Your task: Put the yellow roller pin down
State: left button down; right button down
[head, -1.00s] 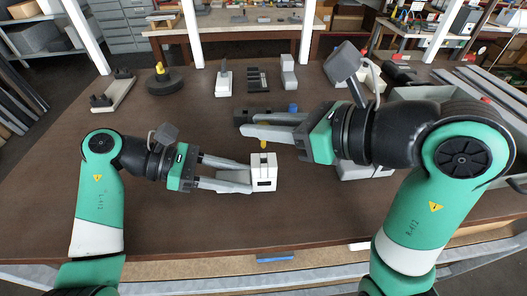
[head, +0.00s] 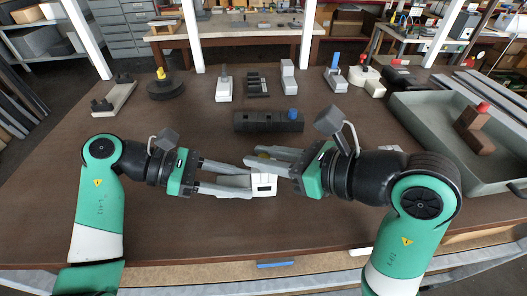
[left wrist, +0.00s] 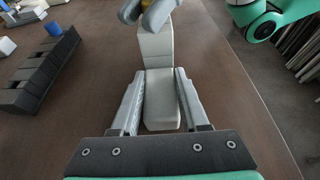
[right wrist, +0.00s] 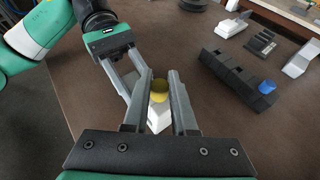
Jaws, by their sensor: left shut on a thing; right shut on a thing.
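The yellow roller pin (right wrist: 158,88) is between the right gripper's fingertips (right wrist: 160,76). Only a small part of it shows in the head view (head: 263,156), and a bit at the top of the left wrist view (left wrist: 152,5). My right gripper is shut on it, just above the white block (head: 264,184). I cannot tell whether the pin touches the block. My left gripper (head: 249,182) is shut on the white block and holds it low over the table. In the left wrist view the block (left wrist: 160,108) lies between the fingers, with a raised part at its far end.
A dark block (head: 262,122) with a blue knob stands just behind the grippers. Several fixtures stand in a row further back, including a round black base (head: 166,88). A grey tray (head: 420,125) with a brown, red-topped piece is at right. The table front is clear.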

jog(key=c, duration=0.7)
grip_release()
jog(key=shift+r, duration=0.2)
jog(key=v, duration=1.2)
jog(key=shift+r, duration=0.25)
pick_arm(q)
jog(key=shift+c, duration=1.7)
grip_release()
